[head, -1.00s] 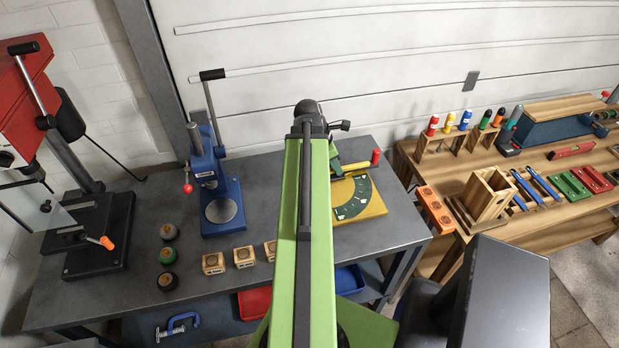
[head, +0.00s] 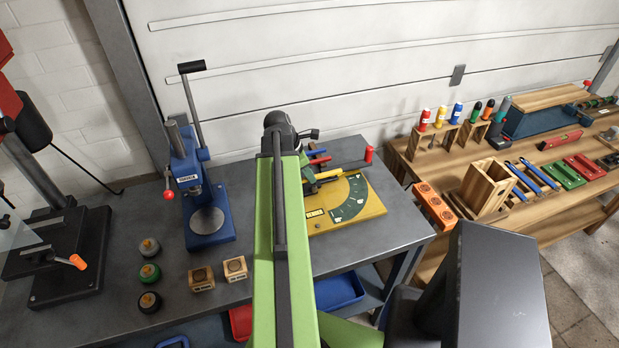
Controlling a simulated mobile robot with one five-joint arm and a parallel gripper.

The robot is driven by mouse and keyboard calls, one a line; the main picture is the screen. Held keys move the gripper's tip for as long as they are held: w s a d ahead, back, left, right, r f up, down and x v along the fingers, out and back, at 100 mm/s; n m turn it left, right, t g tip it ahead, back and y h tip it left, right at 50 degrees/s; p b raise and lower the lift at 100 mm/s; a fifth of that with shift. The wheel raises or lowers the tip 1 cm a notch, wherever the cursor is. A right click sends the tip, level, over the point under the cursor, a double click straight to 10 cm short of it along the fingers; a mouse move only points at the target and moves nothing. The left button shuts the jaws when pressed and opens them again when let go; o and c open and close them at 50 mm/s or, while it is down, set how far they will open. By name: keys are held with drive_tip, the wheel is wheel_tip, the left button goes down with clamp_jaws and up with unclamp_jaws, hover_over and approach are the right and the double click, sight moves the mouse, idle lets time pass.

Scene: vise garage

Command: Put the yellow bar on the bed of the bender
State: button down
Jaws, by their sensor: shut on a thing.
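The bender has a yellow base (head: 372,210) with a green dial plate (head: 352,200) marked with a white scale, on the right part of the grey bench. A lever with a red knob (head: 369,154) reaches over it. A short yellow piece (head: 328,174) shows at the lever; I cannot tell whether it is the yellow bar or part of the bender. My green arm stands in front of the bender's left side.
A blue press (head: 208,215) stands left of my arm, with wooden blocks (head: 201,279) and round weights (head: 149,272) before it. A wooden table (head: 560,215) stands at right.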

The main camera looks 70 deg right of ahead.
drive_tip(key=shift+s+f+b, duration=0.1)
drive_tip(key=shift+f+b, duration=0.3)
drive_tip(key=shift+f, duration=0.05)
drive_tip(key=shift+a+f, duration=0.15)
drive_tip(key=c, duration=1.5)
unclamp_jaws()
drive_tip(key=shift+a, duration=0.1)
drive_tip(key=shift+o, duration=0.2)
drive_tip(key=shift+r, duration=0.3)
drive_tip(key=p+v, duration=1.2)
drive_tip(key=shift+d+r, duration=0.3)
